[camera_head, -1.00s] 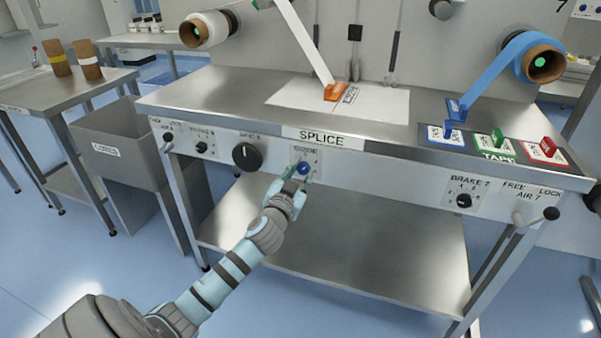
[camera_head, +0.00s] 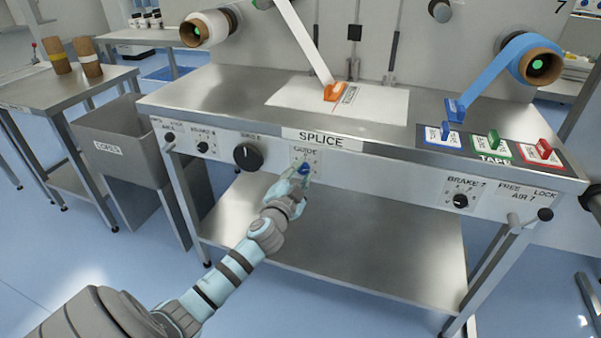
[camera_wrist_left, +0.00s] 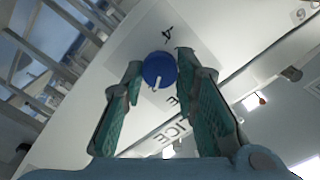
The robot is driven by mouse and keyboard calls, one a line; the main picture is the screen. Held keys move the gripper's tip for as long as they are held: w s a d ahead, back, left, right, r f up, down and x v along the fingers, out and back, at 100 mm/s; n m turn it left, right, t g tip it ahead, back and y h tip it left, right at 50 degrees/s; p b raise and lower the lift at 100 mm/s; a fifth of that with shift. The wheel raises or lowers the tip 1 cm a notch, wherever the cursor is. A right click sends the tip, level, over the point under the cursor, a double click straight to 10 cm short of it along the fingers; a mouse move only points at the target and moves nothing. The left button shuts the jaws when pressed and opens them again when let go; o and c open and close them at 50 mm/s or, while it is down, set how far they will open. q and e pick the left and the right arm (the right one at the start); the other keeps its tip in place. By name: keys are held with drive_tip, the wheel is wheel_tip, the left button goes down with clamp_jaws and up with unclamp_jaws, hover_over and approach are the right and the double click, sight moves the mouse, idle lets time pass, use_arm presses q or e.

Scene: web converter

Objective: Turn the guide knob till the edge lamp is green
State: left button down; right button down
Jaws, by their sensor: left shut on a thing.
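The blue guide knob (camera_head: 304,169) sits on a pale plate under the word GUIDE on the front panel of the splice table (camera_head: 225,95). My left gripper (camera_head: 300,174) is at the knob, its fingers shut on it. In the left wrist view the round knob (camera_wrist_left: 158,70) with a white pointer mark lies between the two green-padded fingertips (camera_wrist_left: 157,73). The fingers hide part of the plate's scale. I cannot make out an edge lamp for certain. My right gripper is not in view.
A larger black knob (camera_head: 247,156) is left of the guide plate, and a brake knob (camera_head: 460,201) is far right. A lever with a black ball (camera_head: 545,214) sticks out at the right corner. A grey cores bin (camera_head: 110,150) stands left. The lower shelf is bare.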

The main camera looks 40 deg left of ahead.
use_arm(q)
drive_tip(key=c, duration=1.3)
unclamp_jaws()
drive_tip(key=v, duration=1.2)
drive_tip(key=shift+d, duration=0.1)
